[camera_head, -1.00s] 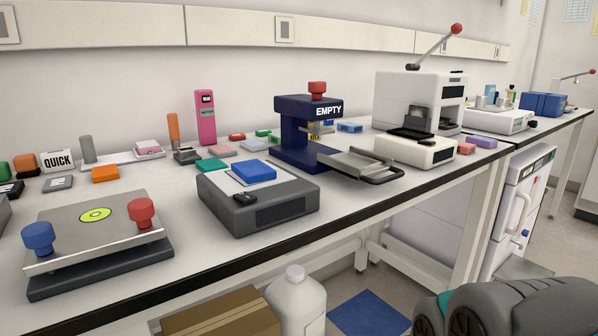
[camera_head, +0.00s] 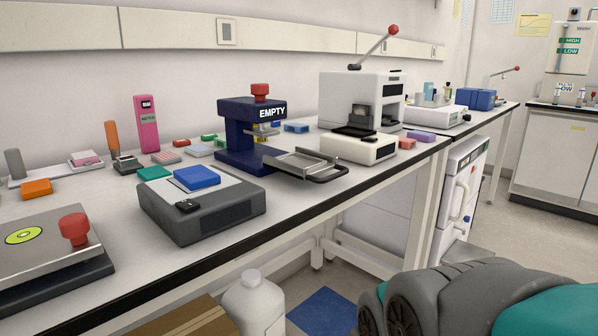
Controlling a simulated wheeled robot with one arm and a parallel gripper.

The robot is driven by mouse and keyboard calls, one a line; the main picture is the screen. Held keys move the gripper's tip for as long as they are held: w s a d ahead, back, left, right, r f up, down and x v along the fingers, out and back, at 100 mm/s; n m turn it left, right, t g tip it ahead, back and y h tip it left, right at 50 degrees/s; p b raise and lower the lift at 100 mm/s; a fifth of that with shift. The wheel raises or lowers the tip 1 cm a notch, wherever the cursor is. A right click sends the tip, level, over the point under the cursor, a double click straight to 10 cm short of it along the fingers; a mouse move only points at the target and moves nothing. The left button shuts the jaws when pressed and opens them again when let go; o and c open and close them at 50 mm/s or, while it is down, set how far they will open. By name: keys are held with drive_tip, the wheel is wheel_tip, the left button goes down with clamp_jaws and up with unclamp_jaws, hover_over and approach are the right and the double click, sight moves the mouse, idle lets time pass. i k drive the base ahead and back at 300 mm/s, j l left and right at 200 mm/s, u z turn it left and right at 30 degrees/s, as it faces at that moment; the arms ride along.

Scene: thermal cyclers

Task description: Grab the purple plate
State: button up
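The purple plate (camera_head: 422,136) is a small flat block on the lab bench (camera_head: 300,222), near the bench's right end. It lies to the right of a pinkish-red block (camera_head: 407,143) and in front of the big white machine with a red-knobbed lever (camera_head: 361,98). Nothing covers it. My gripper is not in view. A grey and teal part of my arm fills the lower right corner, well apart from the plate.
A white device (camera_head: 358,147) stands just left of the plate. A dark blue press marked EMPTY (camera_head: 236,135) and a grey box with a blue plate (camera_head: 203,213) are further left. A white jug (camera_head: 254,303) is below the bench. Open floor lies at right.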

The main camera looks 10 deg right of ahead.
sight(420, 136)
drive_tip(key=l, duration=1)
drive_tip(key=i+l, duration=0.15)
drive_tip(key=l, duration=0.85)
